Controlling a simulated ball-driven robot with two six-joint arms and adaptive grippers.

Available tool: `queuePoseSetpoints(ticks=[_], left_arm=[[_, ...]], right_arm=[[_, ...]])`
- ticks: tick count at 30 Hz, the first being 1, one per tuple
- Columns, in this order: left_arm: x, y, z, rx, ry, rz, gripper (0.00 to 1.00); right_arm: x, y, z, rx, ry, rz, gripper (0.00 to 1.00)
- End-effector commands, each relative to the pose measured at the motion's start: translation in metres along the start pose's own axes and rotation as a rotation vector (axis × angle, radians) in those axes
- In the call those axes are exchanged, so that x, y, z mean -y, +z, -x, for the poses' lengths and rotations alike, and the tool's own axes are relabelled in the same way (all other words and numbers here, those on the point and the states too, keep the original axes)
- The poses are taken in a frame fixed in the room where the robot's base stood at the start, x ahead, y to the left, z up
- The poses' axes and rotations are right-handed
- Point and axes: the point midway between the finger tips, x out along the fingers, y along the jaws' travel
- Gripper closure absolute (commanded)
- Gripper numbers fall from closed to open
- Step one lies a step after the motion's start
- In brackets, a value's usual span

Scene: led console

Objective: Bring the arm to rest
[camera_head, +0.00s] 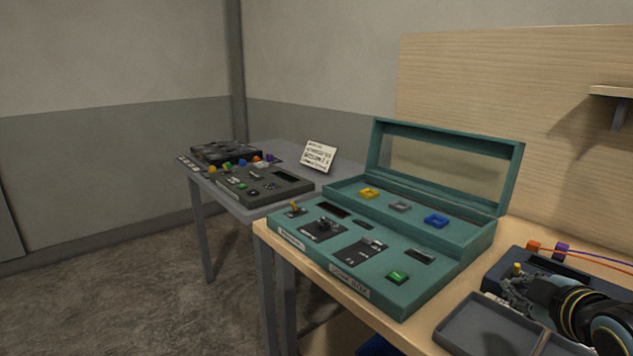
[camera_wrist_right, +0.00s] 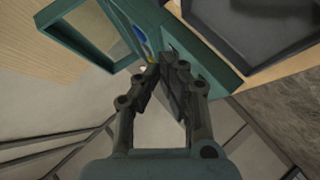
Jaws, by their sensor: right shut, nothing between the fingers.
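My right gripper (camera_head: 517,288) is at the right of the head view, over the front right of the wooden table, beside the teal console. Its fingers (camera_wrist_right: 160,78) are shut and empty in the right wrist view. The teal console (camera_head: 300,256) stands on the wooden table with its framed lid raised. Part of the console (camera_wrist_right: 60,15) also shows in the right wrist view, beyond the fingertips. My left gripper is not in view.
A grey tray (camera_head: 470,322) lies below my right gripper. A dark blue box (camera_head: 515,262) with orange and purple plugs stands behind it. A grey table (camera_head: 245,212) with dark panels and a card (camera_head: 320,157) stands to the left. A shelf (camera_head: 610,91) juts from the wooden back panel.

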Motion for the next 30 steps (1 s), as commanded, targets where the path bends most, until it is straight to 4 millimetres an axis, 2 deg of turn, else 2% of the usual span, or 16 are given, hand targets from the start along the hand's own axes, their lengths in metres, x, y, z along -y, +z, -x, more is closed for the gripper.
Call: queuePoseSetpoints(ticks=[1,3,6,12,22,30], left_arm=[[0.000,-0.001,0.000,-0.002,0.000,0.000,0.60],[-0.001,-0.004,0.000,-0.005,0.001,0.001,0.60],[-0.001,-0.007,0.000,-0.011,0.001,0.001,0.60],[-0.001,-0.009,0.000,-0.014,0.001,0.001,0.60],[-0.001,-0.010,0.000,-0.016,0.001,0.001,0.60],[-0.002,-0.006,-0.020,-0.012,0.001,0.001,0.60]], right_arm=[[0.028,0.006,0.025,0.051,-0.076,-0.095,1.00],[0.059,0.015,0.060,0.138,-0.168,-0.230,1.00],[0.089,0.025,0.102,0.249,-0.256,-0.375,1.00],[0.123,0.037,0.170,0.428,-0.353,-0.574,1.00],[0.151,0.049,0.261,0.677,-0.428,-0.795,1.00],[0.207,0.087,0.211,0.706,-0.438,-0.796,1.00]])
